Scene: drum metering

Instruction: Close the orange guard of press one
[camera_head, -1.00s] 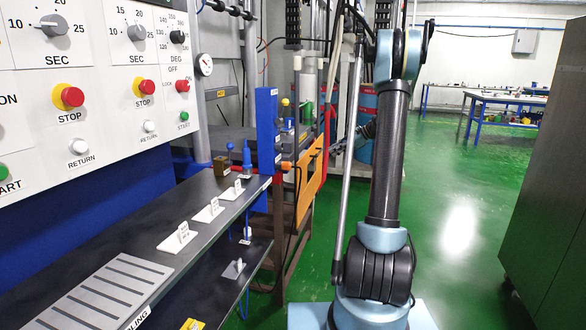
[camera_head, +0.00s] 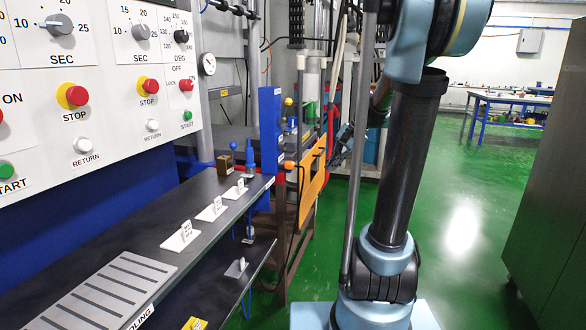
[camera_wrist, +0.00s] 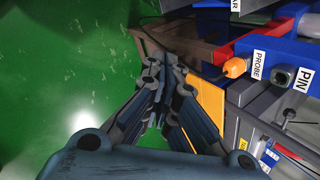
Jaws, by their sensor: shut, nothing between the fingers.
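The orange guard (camera_head: 314,178) is an upright flat panel with a slot, at the right side of the press frame beyond the blue post in the head view. In the wrist view part of it (camera_wrist: 207,103) shows as an orange-yellow plate just right of my fingers. My gripper (camera_wrist: 165,66) is shut and empty, its fingers converging beside the guard. In the head view my gripper (camera_head: 339,150) is small and dark, just right of the guard's upper edge. I cannot tell whether it touches. My fingers hide part of the guard.
A control panel (camera_head: 85,115) with knobs and buttons stands at the left, above a dark shelf (camera_head: 150,222) with white labels. In the wrist view the PROBE and PIN holders (camera_wrist: 258,70) lie right of my gripper. Green floor (camera_head: 465,225) is open at the right, beside a grey cabinet (camera_head: 550,200).

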